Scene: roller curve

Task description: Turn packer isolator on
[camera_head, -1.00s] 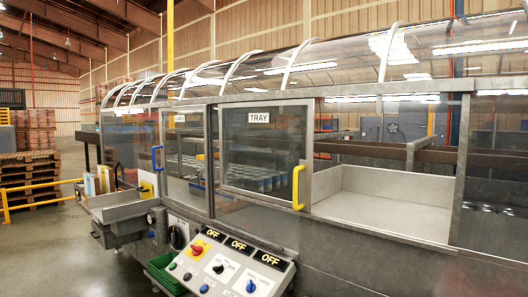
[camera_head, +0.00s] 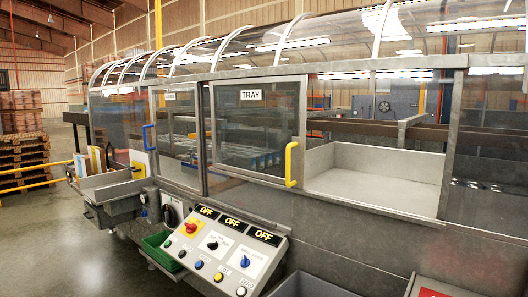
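A sloped control panel (camera_head: 222,252) stands at the front of the machine. Three black displays along its top read OFF in yellow: left (camera_head: 207,211), middle (camera_head: 233,224) and right (camera_head: 264,236). Below them are a red rotary switch on a yellow plate (camera_head: 192,227), a black knob (camera_head: 212,245) and a blue knob (camera_head: 245,261). The labels by the switches are too small to read, so I cannot tell which one is the packer isolator. Several small coloured buttons line the lower edge. Neither of my grippers is in view.
The machine has a clear curved cover and a sliding window marked TRAY (camera_head: 252,95) with a yellow handle (camera_head: 291,164). A green bin (camera_head: 157,246) sits left of the panel, a grey bin (camera_head: 308,286) right of it. Open floor (camera_head: 60,250) lies at left.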

